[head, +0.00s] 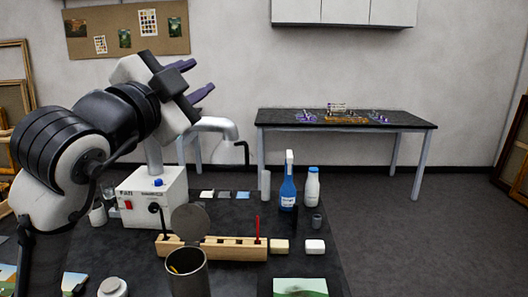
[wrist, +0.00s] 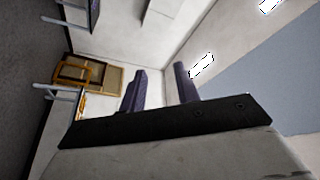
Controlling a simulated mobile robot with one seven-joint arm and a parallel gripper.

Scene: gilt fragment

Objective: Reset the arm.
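My arm rises on the left of the head view, bent, with its wrist high over the near table. My gripper (head: 205,78) points up and to the right, well above the tabletop, with its two purple fingers apart and nothing between them. In the wrist view my gripper (wrist: 160,85) also shows the two fingers spread with an empty gap. Beyond them are walls and ceiling, tilted sideways, and no object is close to the fingers.
The near table (head: 325,262) holds a white device (head: 150,198) with a curved spout, a wooden block rack (head: 215,247), a dark metal cup (head: 188,272), a blue spray bottle (head: 288,187) and a white bottle (head: 312,187). A far table (head: 400,122) stands by the wall. Open floor lies at right.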

